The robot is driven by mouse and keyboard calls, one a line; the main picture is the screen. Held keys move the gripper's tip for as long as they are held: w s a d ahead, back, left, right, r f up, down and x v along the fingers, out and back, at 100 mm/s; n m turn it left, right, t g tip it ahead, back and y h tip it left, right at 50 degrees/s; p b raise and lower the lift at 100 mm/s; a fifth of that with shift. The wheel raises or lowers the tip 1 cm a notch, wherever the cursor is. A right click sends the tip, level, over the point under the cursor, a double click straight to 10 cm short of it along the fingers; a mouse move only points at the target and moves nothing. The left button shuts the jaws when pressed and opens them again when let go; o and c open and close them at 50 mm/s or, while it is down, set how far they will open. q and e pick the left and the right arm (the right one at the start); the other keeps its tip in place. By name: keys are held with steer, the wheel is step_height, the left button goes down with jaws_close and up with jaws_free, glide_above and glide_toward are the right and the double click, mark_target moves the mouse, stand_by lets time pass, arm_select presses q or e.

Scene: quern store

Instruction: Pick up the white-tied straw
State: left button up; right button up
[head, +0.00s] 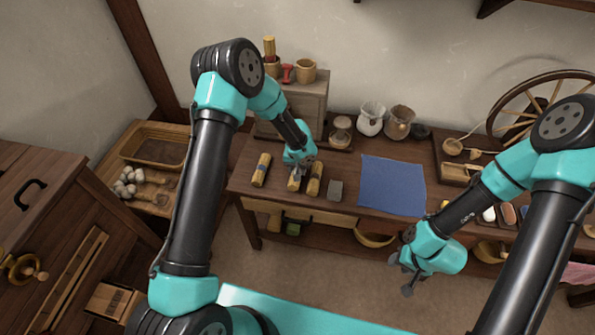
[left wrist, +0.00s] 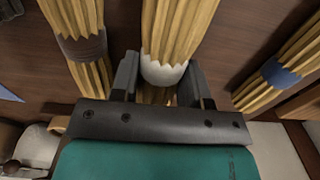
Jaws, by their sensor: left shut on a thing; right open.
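The white-tied straw (left wrist: 180,25) is a yellow bundle with a white band, in the middle of the left wrist view. My left gripper (left wrist: 160,75) is shut on it, one finger on each side of the band. In the head view this bundle (head: 293,184) shows just below the left gripper (head: 298,172), over the wooden table; whether it touches the table I cannot tell. My right gripper (head: 402,276) is open and empty, in front of the table.
A grey block (head: 335,190) and a blue cloth (head: 392,185) lie to the right on the table. A wooden box (head: 308,105) stands behind.

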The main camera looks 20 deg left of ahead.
arm_select(q)
steer(key=shift+r, duration=0.9)
steer(key=shift+s+d+r, duration=0.1)
steer(key=shift+s, duration=0.2)
steer(key=s+d+r, duration=0.1)
steer(key=s+d, duration=0.3)
steer(key=s, duration=1.1)
steer(key=shift+r, duration=0.2)
steer(key=shift+w, duration=0.15)
steer(key=shift+m, duration=0.3)
steer(key=w+a+f, duration=0.1)
steer(key=w+a, duration=0.1)
steer(key=w, duration=0.2)
steer(key=w+a+f, duration=0.1)
steer(key=w+a, duration=0.2)
steer(key=w, duration=0.2)
steer(key=w+a+f, duration=0.1)
steer(key=w+a, duration=0.2)
steer(key=w, duration=0.2)
steer(key=shift+f, duration=0.1)
steer(key=s+d+r+m, duration=0.1)
steer(key=s+d+m, duration=0.1)
steer(key=s+d, duration=0.2)
steer(key=s+d+r+m, duration=0.1)
steer(key=s+d, duration=0.3)
steer(key=s, duration=0.6)
steer(key=shift+s+d+r+m, duration=0.15)
steer(key=shift+d+r+m, duration=0.2)
steer(key=shift+r, duration=0.4)
